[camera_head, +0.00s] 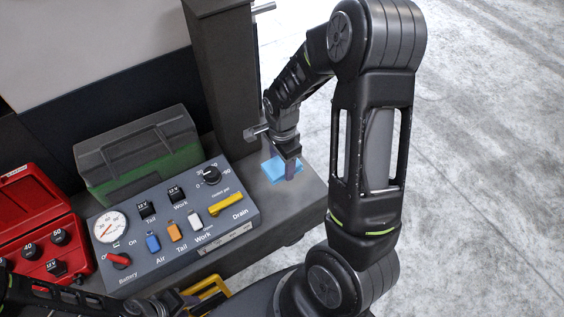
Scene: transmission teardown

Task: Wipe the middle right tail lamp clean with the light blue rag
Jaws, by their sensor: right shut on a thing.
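The light blue rag (276,174) is at the right end of the dark bench, beside the dark upright post. My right gripper (284,166) points down and is shut on the rag, with rag showing on both sides of the fingers. I cannot tell if the rag touches the bench top. My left gripper (190,300) is low at the bottom edge, in front of the control panel; its fingers are too small and dark to read. I cannot make out any tail lamp in this view.
A control panel (226,236) with gauge, switches and knobs stands on the bench (312,190), left of the rag. Behind it is a grey and green case (140,165); a red box (30,235) is at far left. A yellow-framed item (212,290) is near my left gripper. Open concrete floor lies right.

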